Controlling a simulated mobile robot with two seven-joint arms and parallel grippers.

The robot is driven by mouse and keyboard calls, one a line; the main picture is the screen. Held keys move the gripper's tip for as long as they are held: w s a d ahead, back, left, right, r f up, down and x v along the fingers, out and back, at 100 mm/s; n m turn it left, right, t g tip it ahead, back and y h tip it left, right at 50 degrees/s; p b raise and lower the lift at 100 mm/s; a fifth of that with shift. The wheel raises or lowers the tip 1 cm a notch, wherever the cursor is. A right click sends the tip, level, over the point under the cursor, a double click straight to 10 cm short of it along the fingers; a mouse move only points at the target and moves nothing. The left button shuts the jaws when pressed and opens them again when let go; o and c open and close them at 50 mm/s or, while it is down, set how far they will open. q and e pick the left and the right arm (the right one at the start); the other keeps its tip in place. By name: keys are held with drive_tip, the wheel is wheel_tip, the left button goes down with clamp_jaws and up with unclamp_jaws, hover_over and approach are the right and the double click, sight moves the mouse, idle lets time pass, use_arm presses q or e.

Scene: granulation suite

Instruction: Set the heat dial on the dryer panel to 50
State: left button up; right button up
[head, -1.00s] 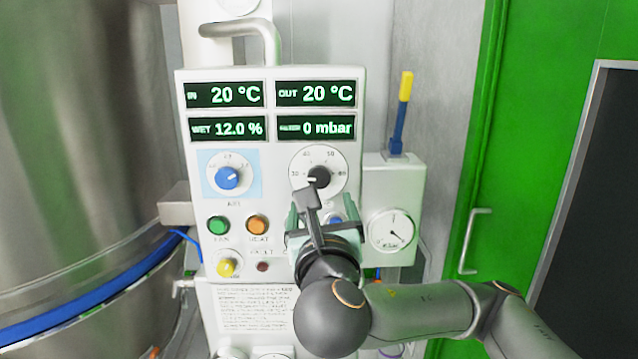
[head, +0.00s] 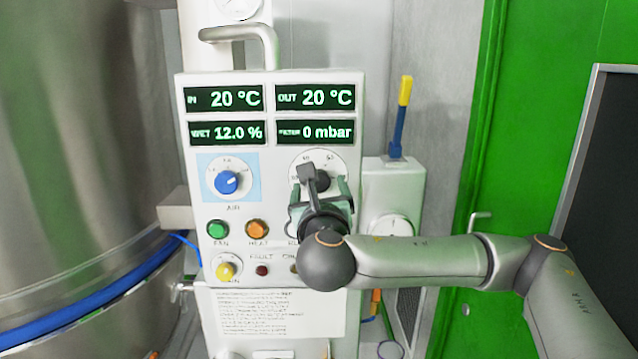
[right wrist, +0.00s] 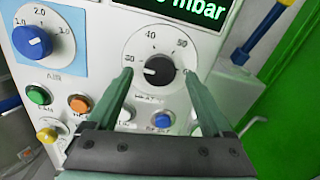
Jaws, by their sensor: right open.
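The heat dial is a black knob on a round white scale marked from 30 to 60. In the head view the heat dial (head: 323,179) is partly hidden behind my right gripper (head: 322,192). In the right wrist view the heat dial (right wrist: 161,70) shows clearly, its white pointer mark to the left, near 30. My right gripper (right wrist: 158,73) is open, with a green fingertip on each side of the knob and visible gaps between. I cannot tell how far the tips are from the panel face. The dryer panel (head: 269,165) is white. My left gripper is not in view.
The blue air dial (head: 227,182) is left of the heat dial. Green (head: 217,229) and orange (head: 257,229) buttons sit below it, and a blue button (right wrist: 163,119) lies below the heat dial. Displays read 20 °C, 20 °C, 12.0 % and 0 mbar. A steel vessel (head: 80,140) stands at left.

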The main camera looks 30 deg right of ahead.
drive_tip(key=shift+w+d, duration=0.3)
drive_tip(key=shift+w, duration=0.15)
clamp_jaws()
idle(0.5)
